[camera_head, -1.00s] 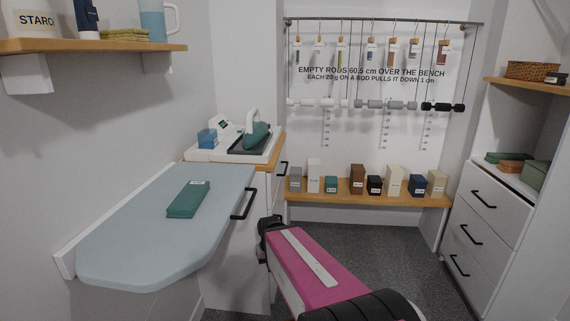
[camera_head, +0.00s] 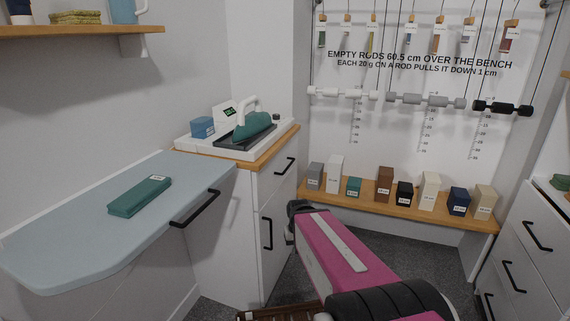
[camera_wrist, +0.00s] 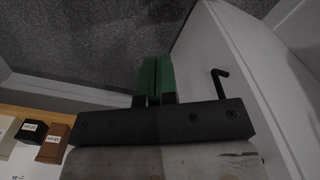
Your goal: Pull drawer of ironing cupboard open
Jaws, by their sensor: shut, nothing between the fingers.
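The ironing cupboard is a white cabinet (camera_head: 230,225) with a wooden top, left of centre in the head view. Its upper drawer (camera_head: 270,178) has a black bar handle (camera_head: 284,166) and looks closed. A door below has an upright black handle (camera_head: 267,233). My gripper (camera_wrist: 156,62) shows two green fingers held together, empty, in the wrist view. A white panel with a black handle (camera_wrist: 220,86) stands right of the fingers, apart from them; I cannot tell which handle it is. In the head view my dark wrist end (camera_head: 299,208) is right of the cupboard front; the fingers are hidden.
An iron (camera_head: 252,127) stands on the cupboard. A low bench (camera_head: 400,207) with several boxes is behind my arm. White drawers (camera_head: 525,240) stand at right.

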